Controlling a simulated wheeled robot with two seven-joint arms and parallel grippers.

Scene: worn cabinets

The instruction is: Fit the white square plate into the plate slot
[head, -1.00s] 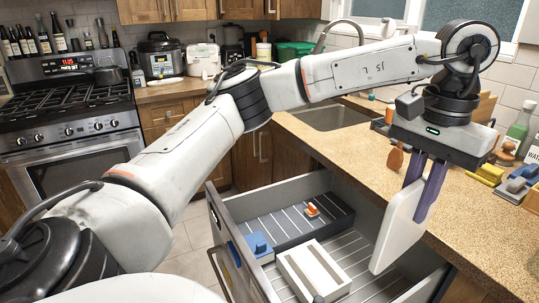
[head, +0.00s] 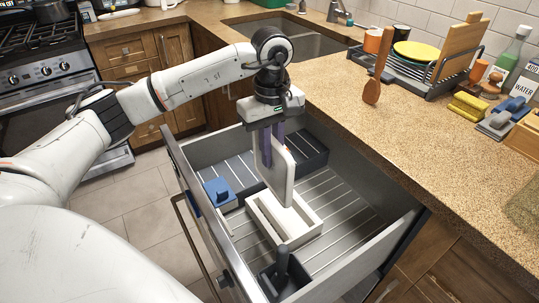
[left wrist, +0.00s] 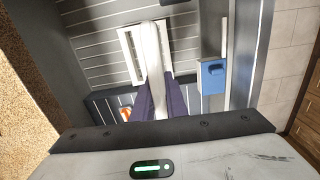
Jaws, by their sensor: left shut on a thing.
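The white square plate (head: 276,172) is held upright in my left gripper (head: 273,143), whose purple fingers are shut on its upper part. The plate's lower edge is over or just at the white slotted block (head: 301,228) in the open drawer; I cannot tell whether it has entered a slot. In the left wrist view, the plate (left wrist: 152,60) shows edge-on between the gripper fingers (left wrist: 158,95), covering part of the slotted block (left wrist: 130,58). My right gripper is not in view.
The open drawer (head: 405,226) also holds a blue block (head: 220,190), a dark compartment at the back and a dark holder (head: 283,275) at the front. On the counter stand a dish rack (head: 420,75), a wooden spoon (head: 378,70) and sponges (head: 468,106).

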